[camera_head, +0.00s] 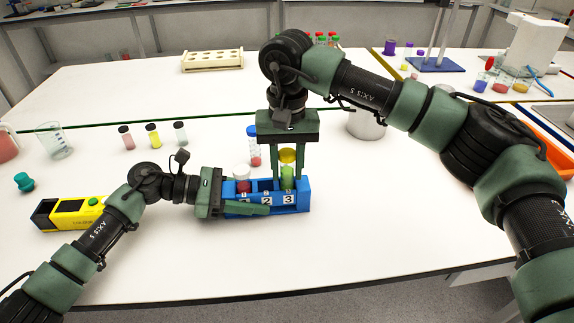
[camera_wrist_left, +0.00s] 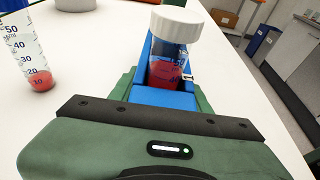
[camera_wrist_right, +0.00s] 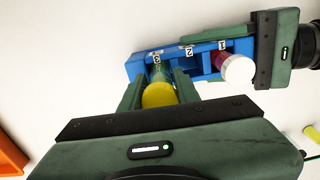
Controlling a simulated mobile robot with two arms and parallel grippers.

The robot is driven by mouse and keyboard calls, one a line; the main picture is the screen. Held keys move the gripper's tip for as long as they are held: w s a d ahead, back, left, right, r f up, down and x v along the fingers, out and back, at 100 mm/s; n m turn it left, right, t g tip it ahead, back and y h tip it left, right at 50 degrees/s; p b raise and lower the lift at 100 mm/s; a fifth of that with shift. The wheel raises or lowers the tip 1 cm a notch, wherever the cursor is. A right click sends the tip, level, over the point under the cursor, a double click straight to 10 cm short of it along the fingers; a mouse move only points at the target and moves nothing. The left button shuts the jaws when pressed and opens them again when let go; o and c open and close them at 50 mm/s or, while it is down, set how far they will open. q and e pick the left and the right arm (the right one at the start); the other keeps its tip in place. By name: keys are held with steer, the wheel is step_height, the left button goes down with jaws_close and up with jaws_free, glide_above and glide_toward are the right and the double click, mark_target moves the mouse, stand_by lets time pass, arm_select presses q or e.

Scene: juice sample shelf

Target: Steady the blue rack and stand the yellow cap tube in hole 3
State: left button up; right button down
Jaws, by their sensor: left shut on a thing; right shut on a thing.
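The blue rack (camera_head: 303,198) stands on the white table, with holes numbered 1, 2 and 3. My left gripper (camera_head: 240,205) is shut on its left end; the rack also shows in the left wrist view (camera_wrist_left: 148,98). My right gripper (camera_head: 288,172) points down and is shut on the yellow cap tube (camera_head: 288,155). The tube is upright with its lower part at hole 3; whether its bottom rests there is hidden. The right wrist view shows its yellow cap (camera_wrist_right: 158,96) between the fingers. A white cap tube (camera_head: 242,172) with red liquid stands in hole 1. Hole 2 is empty.
A graduated tube (camera_head: 254,150) with red liquid stands behind the rack. A metal pot (camera_head: 366,124) is behind right. Several small vials (camera_head: 153,136) stand back left. A yellow-black device (camera_head: 68,213) lies left.

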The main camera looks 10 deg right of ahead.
mark_target(287, 153)
steer(key=shift+s+f, duration=0.1)
steer(key=shift+f, duration=1.05)
stand_by(0.3)
steer(key=shift+r, duration=0.15)
steer(key=shift+r, duration=2.6)
steer(key=shift+f, duration=2.75)
steer(key=shift+r, duration=2.7)
